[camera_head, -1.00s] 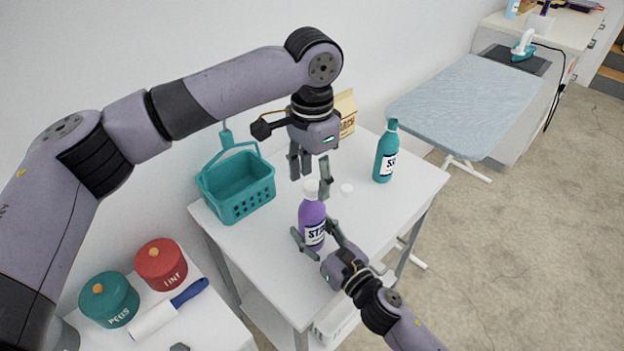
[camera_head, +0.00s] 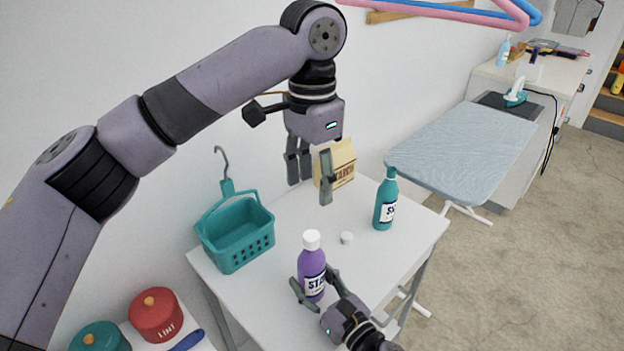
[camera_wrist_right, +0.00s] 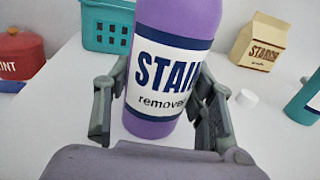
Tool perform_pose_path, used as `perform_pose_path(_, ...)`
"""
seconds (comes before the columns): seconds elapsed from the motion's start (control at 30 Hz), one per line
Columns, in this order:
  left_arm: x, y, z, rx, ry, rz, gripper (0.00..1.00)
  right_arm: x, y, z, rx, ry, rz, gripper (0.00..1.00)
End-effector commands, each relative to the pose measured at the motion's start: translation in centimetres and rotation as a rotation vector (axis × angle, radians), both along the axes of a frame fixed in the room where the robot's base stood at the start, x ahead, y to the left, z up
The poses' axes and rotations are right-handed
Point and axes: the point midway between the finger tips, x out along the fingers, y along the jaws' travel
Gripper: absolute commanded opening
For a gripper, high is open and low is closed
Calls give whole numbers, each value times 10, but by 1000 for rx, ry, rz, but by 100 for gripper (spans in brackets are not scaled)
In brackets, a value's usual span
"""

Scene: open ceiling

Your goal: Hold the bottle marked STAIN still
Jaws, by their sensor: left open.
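The purple bottle marked STAIN (camera_head: 312,272) stands upright on the white table with a white cap on top. In the right wrist view the bottle (camera_wrist_right: 172,75) fills the middle, its label reading STAIN and part of "remover"; its top is out of that view.
On the white table (camera_head: 375,265) are a teal basket (camera_head: 240,240), a teal bottle (camera_head: 386,205), a small white cap (camera_head: 347,238) and a STARCH carton (camera_head: 340,165). Red (camera_head: 155,315) and teal (camera_head: 100,338) canisters stand at lower left. An ironing board (camera_head: 460,145) is beyond.

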Motion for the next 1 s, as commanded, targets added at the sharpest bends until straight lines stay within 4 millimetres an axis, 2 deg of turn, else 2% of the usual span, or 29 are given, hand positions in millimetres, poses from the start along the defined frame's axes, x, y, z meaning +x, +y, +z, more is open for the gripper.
perform_pose_path(0.3, 0, 0, 0, 0, 0, 0, 50, 0, 0, 0, 0, 0, 0, 72)
perform_pose_path(0.67, 0, 0, 0, 0, 0, 1, 50, -3, -3, 0, -1, 1, 0, 72)
perform_pose_path(0.77, 0, 0, 0, 0, 0, 1, 50, -14, -9, -1, -1, 2, 0, 72)
perform_pose_path(1.0, 0, 0, 0, 0, 0, 0, 50, -56, -39, -2, -1, 4, 0, 72)
